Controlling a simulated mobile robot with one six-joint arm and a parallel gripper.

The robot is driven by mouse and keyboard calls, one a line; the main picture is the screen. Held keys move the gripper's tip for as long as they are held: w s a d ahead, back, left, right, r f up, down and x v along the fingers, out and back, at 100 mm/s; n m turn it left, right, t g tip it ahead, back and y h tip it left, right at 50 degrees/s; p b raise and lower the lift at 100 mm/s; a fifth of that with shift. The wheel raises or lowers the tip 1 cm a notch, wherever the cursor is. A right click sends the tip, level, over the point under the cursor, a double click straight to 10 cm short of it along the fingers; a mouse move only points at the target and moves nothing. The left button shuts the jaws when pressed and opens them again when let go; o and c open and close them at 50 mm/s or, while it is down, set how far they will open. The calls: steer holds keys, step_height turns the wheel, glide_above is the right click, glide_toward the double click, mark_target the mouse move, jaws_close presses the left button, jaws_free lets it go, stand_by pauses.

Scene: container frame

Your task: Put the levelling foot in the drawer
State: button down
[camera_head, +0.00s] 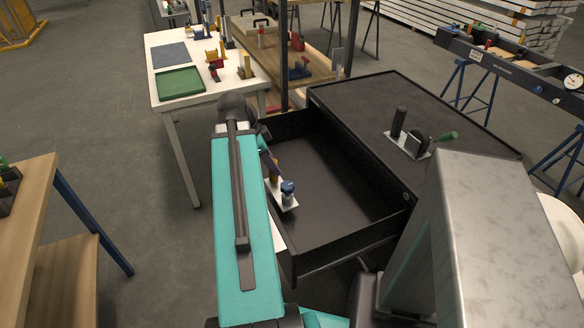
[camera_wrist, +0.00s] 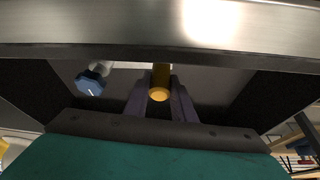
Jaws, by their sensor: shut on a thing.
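The piece I take to be the levelling foot (camera_head: 287,197) has a pale plate, a yellow post and a blue knob. In the head view it shows at the left part of the open drawer (camera_head: 330,235). My gripper (camera_wrist: 160,102) is shut on its yellow post; in the wrist view the post's round end (camera_wrist: 159,94) sits between the dark fingers. The blue knob (camera_wrist: 91,84) stands to the left there. The drawer's dark floor looks bare. In the head view my teal arm hides most of the gripper. I cannot tell whether the plate touches the drawer.
The black cabinet top (camera_head: 385,95) carries a similar clamp-like piece (camera_head: 415,145) with a green handle. A white table (camera_head: 165,60) with a green tray (camera_head: 180,83) stands behind left. A wooden table (camera_head: 40,190) is at left. A shelf rack (camera_head: 290,70) stands behind the drawer.

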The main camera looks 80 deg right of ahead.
steer(key=w+d+f+p, duration=0.1)
steer(key=w+d, duration=0.4)
steer(key=d, duration=0.9)
steer(key=shift+w+d+f+p, duration=0.25)
steer(key=shift+d+p, duration=0.1)
steer(key=shift+p, duration=0.55)
steer(key=shift+f+p, duration=0.55)
steer(key=shift+f, duration=1.2)
steer(key=shift+f, duration=0.1)
steer(key=c, duration=1.5)
jaws_free()
steer(key=shift+r, duration=0.2)
steer(key=shift+b+v, duration=0.9)
steer(key=shift+v, duration=5.05)
steer(key=shift+a+r, duration=0.1)
